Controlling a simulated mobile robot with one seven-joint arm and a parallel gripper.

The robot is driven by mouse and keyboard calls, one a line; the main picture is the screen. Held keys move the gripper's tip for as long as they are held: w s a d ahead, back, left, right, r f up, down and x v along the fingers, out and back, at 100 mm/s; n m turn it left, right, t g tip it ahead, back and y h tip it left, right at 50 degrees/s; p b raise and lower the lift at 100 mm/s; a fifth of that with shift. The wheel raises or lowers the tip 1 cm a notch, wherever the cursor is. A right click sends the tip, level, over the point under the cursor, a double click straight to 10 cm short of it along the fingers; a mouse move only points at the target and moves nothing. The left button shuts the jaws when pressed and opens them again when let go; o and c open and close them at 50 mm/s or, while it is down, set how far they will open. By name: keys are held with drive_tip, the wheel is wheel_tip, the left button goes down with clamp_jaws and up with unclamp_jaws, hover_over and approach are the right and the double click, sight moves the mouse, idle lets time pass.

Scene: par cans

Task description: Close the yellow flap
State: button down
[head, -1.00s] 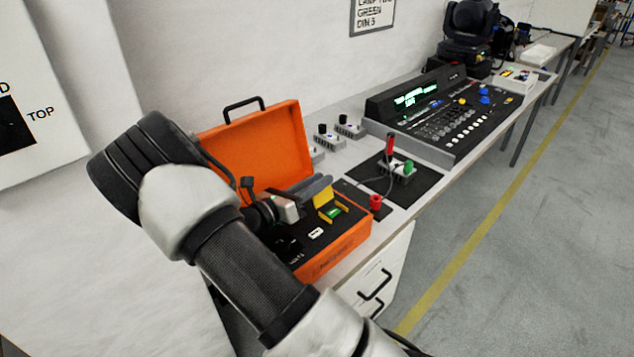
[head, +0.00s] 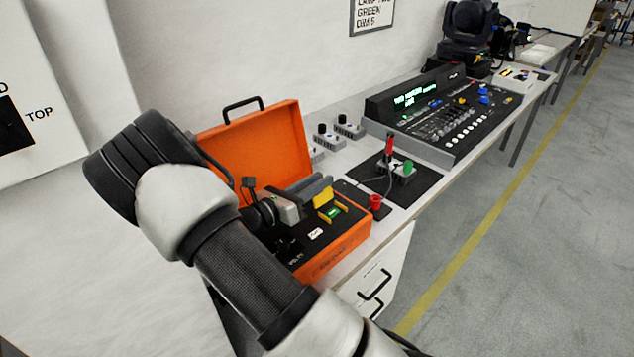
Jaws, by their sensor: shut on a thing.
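The yellow flap (head: 322,198) stands raised at the back of a small yellow-edged recess with a green part (head: 333,213), inside the open orange case (head: 334,258). My gripper (head: 322,186) reaches into the case from the left, with its dark grey fingers right at the upper part of the flap. It is shut on the flap. The fingers partly overlap in this view, so the exact contact is hidden. My forearm hides the case's left front.
The case's orange lid (head: 262,150) stands open behind the gripper. To the right are a black mat (head: 412,184) with a red-handled lever (head: 389,148), a red knob (head: 376,203) and a lighting console (head: 450,115). Small grey boxes (head: 349,128) stand behind. The floor at right is clear.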

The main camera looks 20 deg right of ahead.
drive_tip(key=m, duration=0.1)
drive_tip(key=s+m, duration=0.1)
drive_tip(key=m, duration=0.1)
drive_tip(key=s+m+b, duration=0.1)
drive_tip(key=m, duration=0.1)
drive_tip(key=shift+s+d+r, duration=0.15)
drive_tip(key=shift+d+r, duration=0.15)
drive_tip(key=shift+d, duration=0.05)
drive_tip(key=s+m+b, duration=0.1)
drive_tip(key=m, duration=0.1)
drive_tip(key=s+d+m+b, duration=0.1)
drive_tip(key=m, duration=0.1)
drive_tip(key=s+m+b, duration=0.1)
drive_tip(key=m, duration=0.1)
drive_tip(key=shift+d+f, duration=0.15)
drive_tip(key=shift+f, duration=0.2)
drive_tip(key=shift+s+m, duration=0.1)
drive_tip(key=shift+m, duration=0.2)
drive_tip(key=c, duration=1.7)
unclamp_jaws()
drive_tip(key=p+v, duration=0.1)
drive_tip(key=v, duration=1.6)
drive_tip(key=shift+s+p, duration=0.15)
drive_tip(key=shift+p, duration=0.15)
